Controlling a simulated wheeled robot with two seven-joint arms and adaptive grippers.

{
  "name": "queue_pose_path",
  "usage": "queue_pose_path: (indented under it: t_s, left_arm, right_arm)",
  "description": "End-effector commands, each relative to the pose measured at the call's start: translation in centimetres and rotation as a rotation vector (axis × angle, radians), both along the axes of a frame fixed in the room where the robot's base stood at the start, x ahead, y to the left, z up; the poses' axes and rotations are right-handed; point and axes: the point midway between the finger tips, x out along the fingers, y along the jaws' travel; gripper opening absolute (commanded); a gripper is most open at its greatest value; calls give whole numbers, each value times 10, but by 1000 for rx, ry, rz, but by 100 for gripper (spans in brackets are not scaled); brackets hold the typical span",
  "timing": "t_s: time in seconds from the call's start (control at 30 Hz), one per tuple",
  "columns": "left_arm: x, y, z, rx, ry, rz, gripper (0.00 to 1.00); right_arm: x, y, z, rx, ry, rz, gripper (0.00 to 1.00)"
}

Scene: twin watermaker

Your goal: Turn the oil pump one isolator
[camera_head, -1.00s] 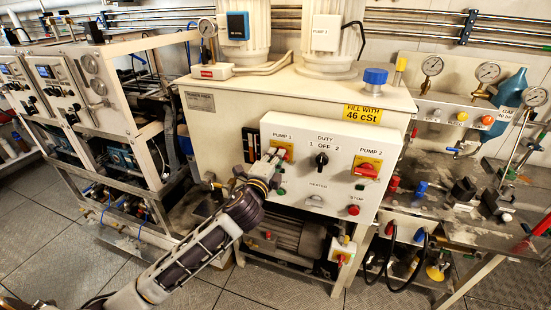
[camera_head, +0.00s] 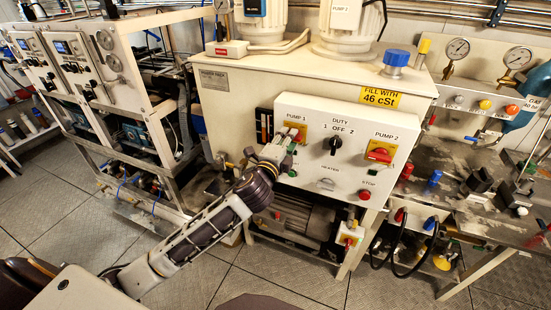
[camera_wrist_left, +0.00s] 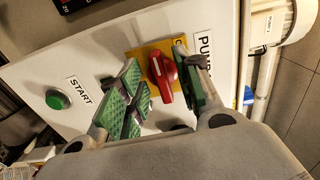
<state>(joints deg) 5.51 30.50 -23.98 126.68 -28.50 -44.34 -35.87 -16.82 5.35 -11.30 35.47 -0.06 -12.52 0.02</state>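The pump 1 isolator is a red handle on a yellow plate (camera_head: 296,127) at the upper left of the white control panel, partly hidden by my left gripper. In the left wrist view the red handle (camera_wrist_left: 162,78) stands between the two green-padded fingers of my left gripper (camera_wrist_left: 163,90). The fingers are apart, one on each side of the handle; I cannot tell whether either pad touches it. In the head view my left gripper (camera_head: 287,143) reaches up to this isolator from the lower left. My right gripper is not in view.
On the panel (camera_head: 313,165) are a black duty switch (camera_head: 336,144), the red pump 2 isolator (camera_head: 380,154) and a red stop button (camera_head: 365,195). The green start button (camera_wrist_left: 57,99) shows in the left wrist view. A cluttered bench (camera_head: 450,200) stands at the right.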

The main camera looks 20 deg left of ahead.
Motion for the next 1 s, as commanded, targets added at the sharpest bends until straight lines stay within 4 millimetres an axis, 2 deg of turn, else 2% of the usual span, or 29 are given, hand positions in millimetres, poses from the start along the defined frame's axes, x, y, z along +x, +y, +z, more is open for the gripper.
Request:
queue_pose_path:
  t_s: [1.0]
  left_arm:
    - [-85,2,-1,-2,3,-1,34]
  right_arm:
    - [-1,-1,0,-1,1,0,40]
